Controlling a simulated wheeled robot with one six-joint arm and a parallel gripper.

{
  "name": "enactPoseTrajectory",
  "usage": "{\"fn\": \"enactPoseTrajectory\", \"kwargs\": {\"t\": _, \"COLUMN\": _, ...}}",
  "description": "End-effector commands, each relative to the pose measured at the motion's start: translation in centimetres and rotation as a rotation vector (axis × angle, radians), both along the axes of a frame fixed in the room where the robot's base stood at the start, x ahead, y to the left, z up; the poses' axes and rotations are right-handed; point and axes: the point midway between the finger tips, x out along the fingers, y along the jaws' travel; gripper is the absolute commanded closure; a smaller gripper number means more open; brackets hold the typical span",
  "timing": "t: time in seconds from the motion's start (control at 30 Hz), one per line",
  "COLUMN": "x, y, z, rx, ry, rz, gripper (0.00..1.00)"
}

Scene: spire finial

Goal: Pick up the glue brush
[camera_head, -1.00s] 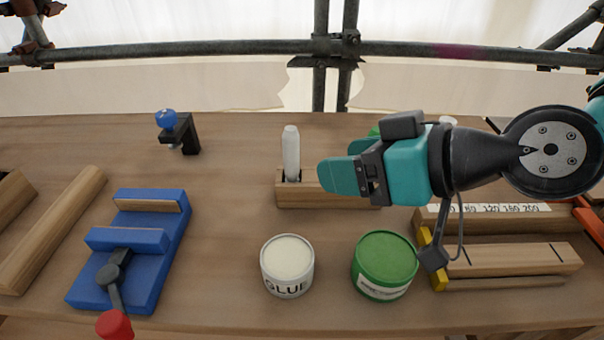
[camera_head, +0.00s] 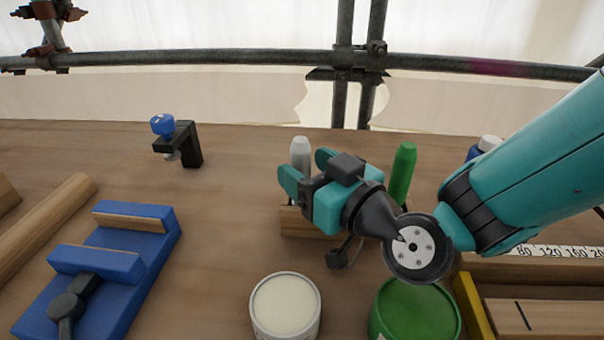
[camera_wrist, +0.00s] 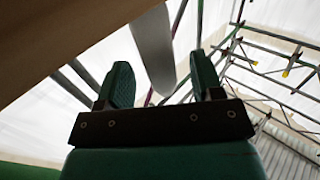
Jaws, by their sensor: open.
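The glue brush is most likely the white-handled one (camera_head: 300,153), which stands upright in a wooden holder block (camera_head: 302,222). My gripper (camera_head: 306,172) is open and level at the handle, with its fingers pointing left and away. In the wrist view the pale handle (camera_wrist: 154,45) shows in the gap between the two open fingers (camera_wrist: 162,82). I cannot tell whether either finger touches it. The gripper hides the handle's lower part and much of the block. The white glue pot (camera_head: 285,308) stands in front of the block.
A green-handled brush (camera_head: 403,172) stands just right of my gripper. A green can (camera_head: 415,315) sits beside the glue pot. A blue vise (camera_head: 105,265) and a small black clamp (camera_head: 190,145) are at left. Wooden pieces and a scale (camera_head: 560,252) lie at right.

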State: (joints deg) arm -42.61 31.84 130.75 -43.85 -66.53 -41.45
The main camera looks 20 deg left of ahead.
Motion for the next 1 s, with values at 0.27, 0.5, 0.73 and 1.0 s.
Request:
{"fn": "enactPoseTrajectory", "kwargs": {"t": 0.27, "x": 1.8, "y": 2.8, "z": 0.3, "rx": -0.002, "ry": 0.001, "rz": -0.001, "gripper": 0.39}}
{"fn": "enactPoseTrajectory", "kwargs": {"t": 0.5, "x": 2.0, "y": 3.1, "z": 0.0, "rx": 0.001, "ry": 0.002, "rz": -0.002, "gripper": 0.39}}
{"fn": "enactPoseTrajectory", "kwargs": {"t": 0.73, "x": 2.0, "y": 3.1, "z": 0.0, "rx": 0.001, "ry": 0.001, "rz": -0.002, "gripper": 0.81}}
{"fn": "enactPoseTrajectory", "kwargs": {"t": 1.0, "x": 2.0, "y": 3.1, "z": 0.0, "rx": 0.001, "ry": 0.001, "rz": -0.002, "gripper": 0.94}}
